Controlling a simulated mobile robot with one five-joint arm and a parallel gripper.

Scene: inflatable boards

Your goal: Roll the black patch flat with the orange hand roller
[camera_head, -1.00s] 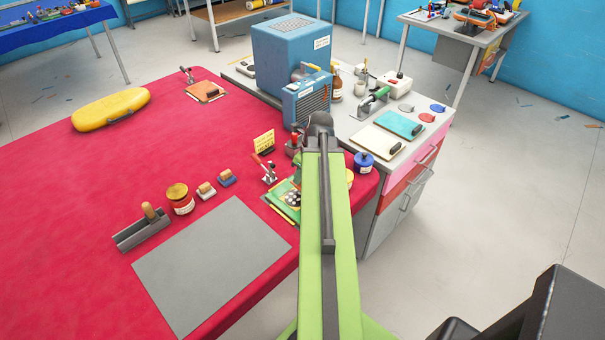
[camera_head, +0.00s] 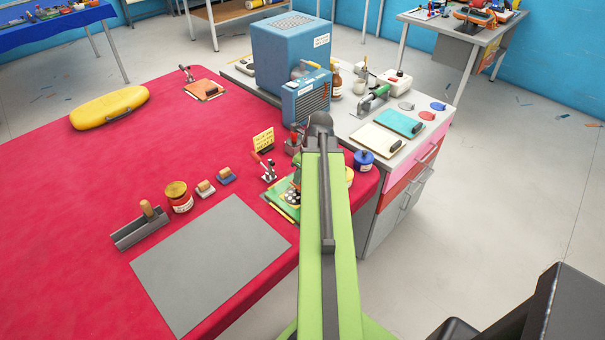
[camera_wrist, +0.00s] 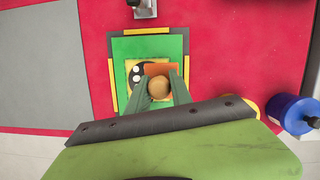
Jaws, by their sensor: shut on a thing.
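The black patch (camera_wrist: 138,77) with pale dots lies on a yellow square of the green board (camera_wrist: 178,47), on the red table. The patch also shows in the head view (camera_head: 291,197), left of my arm. My gripper (camera_wrist: 159,92) points down over the board. Its green fingers are shut on the hand roller, whose round tan handle end sits between them. The orange part of the roller (camera_wrist: 158,68) shows just beyond the handle, over or beside the patch's right part. I cannot tell whether it touches. The fingers and handle hide part of the patch.
A toggle clamp (camera_head: 265,168) stands at the board's far edge. A blue jar (camera_head: 363,161) stands right of my arm. A blue machine (camera_head: 292,55) stands behind.

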